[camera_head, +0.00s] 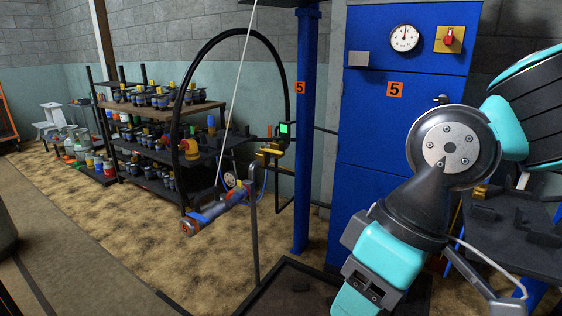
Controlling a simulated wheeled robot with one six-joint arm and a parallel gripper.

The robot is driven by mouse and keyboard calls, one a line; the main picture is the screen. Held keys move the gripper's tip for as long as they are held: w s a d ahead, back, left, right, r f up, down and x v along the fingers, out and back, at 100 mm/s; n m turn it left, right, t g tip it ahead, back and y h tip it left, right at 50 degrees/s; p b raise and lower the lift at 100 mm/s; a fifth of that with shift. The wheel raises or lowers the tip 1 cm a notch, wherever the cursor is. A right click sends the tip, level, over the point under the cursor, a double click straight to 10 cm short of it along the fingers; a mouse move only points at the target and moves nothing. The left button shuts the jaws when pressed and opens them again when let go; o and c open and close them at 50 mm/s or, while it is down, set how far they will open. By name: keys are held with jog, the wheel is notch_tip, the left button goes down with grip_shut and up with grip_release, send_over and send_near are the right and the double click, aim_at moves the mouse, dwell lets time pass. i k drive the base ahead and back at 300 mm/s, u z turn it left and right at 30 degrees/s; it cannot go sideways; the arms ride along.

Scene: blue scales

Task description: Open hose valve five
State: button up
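An orange "5" label (300,88) is on the blue post (307,150), and another "5" label (395,89) is on the blue cabinet (390,140). My arm is at the right, running down past the bottom edge. My gripper is out of frame.
The cabinet carries a round gauge (404,38) and a red knob on a yellow plate (449,39). A dark tray (285,287) lies below the stand. Shelves (165,105) with many fittings stand behind the hose. The mottled floor at left is clear.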

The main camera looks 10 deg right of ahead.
aim_at(262, 149)
jog(key=z, duration=0.15)
jog(key=k, duration=0.45)
jog(key=u, duration=1.35)
jog(key=i, duration=1.45)
jog(key=z, duration=0.7)
jog(key=i, duration=0.85)
jog(key=z, duration=0.9)
